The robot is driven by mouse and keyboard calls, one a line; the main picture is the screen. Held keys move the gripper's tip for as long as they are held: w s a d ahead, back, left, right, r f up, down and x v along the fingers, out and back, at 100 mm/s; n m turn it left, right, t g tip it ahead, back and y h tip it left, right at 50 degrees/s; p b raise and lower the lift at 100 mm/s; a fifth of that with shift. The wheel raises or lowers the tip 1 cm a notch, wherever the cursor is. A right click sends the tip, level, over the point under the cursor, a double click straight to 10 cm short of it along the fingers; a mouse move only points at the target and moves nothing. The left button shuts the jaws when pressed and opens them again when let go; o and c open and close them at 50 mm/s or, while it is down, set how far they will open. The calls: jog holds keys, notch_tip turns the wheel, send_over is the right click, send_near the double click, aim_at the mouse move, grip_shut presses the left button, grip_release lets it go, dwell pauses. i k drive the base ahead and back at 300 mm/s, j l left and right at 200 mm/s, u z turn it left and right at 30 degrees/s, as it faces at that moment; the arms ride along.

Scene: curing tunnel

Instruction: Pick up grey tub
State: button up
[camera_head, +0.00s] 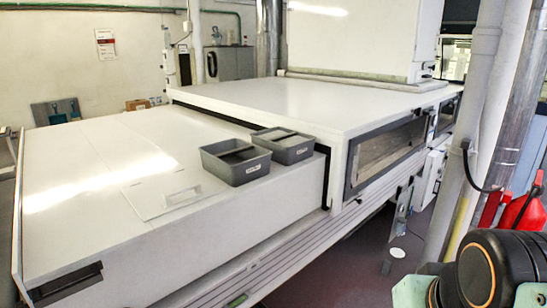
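Two grey tubs sit side by side on the white machine's lower top, near its right edge. The nearer grey tub (249,172) is rectangular and open-topped, with a small white label on its front wall. The second grey tub (293,155) stands just behind and to the right, close against the raised section, also with a white label. Something pale shows inside its opening, but I cannot tell what. The tubs look upright and nearly touch. My gripper is not in view; nothing holds either tub.
The white machine's lower top (90,200) is mostly clear, with a flat hatch (160,195). A raised white housing (290,100) stands behind the tubs. Grey pipes (470,110) rise at the right, near a red object (522,212). A black rounded part fills the lower right corner.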

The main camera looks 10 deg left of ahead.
aim_at(237, 162)
jog(key=i+u, duration=0.45)
jog(key=u, duration=0.2)
jog(key=i+l+u, duration=0.2)
jog(key=u, duration=0.15)
